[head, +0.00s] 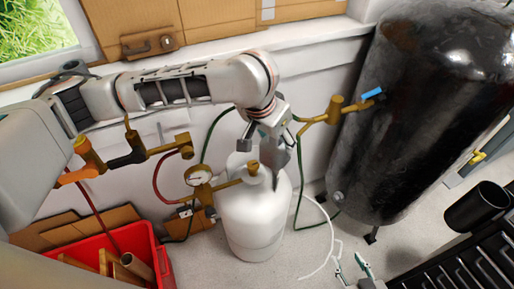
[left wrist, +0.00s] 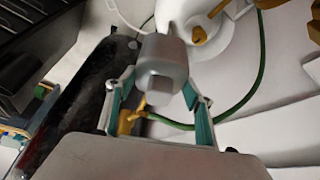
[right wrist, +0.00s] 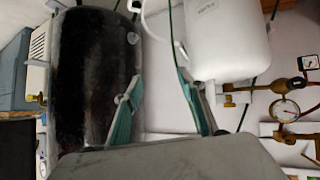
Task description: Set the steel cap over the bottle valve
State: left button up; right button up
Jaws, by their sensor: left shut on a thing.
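The white bottle (head: 250,222) stands upright on the floor near the wall. Its brass valve (head: 253,168) is on top and also shows in the left wrist view (left wrist: 199,36). My left gripper (head: 268,150) is above the bottle's top. In the left wrist view its fingers are shut on the grey steel cap (left wrist: 162,62), with the bottle beyond it. The cap is apart from the valve in that view; the head view does not show it clearly. My right gripper (head: 352,268) is low, right of the bottle. Its fingers are apart and empty in the right wrist view (right wrist: 168,105).
A large black tank (head: 420,110) stands at the right. A pressure gauge (head: 198,175) and brass fittings are left of the valve. A red crate (head: 150,240) is at the lower left. Green hose (head: 298,180) runs behind the bottle. A black rack (head: 470,265) is lower right.

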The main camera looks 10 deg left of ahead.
pick_arm(q)
jog(key=w+a+f+m+g+h+b, duration=0.1)
jog(key=w+a+f+m, duration=0.25)
jog(key=w+f, duration=0.2)
jog(key=m+g+h+b, duration=0.1)
jog(key=m, duration=0.4)
send_over(257, 164)
notch_tip(257, 164, down, 8)
jog(key=shift+s+a+f, duration=0.2)
jog(key=shift+a+f, duration=0.1)
jog(key=shift+a, duration=0.35)
notch_tip(257, 164, down, 5)
jog(key=b, duration=0.6)
jog(key=shift+f+b, duration=0.3)
jog(key=shift+f, duration=0.1)
pick_arm(e)
notch_tip(257, 164, down, 7)
jog(key=a, duration=0.1)
jog(key=shift+f, duration=0.15)
jog(key=shift+w+a, duration=0.1)
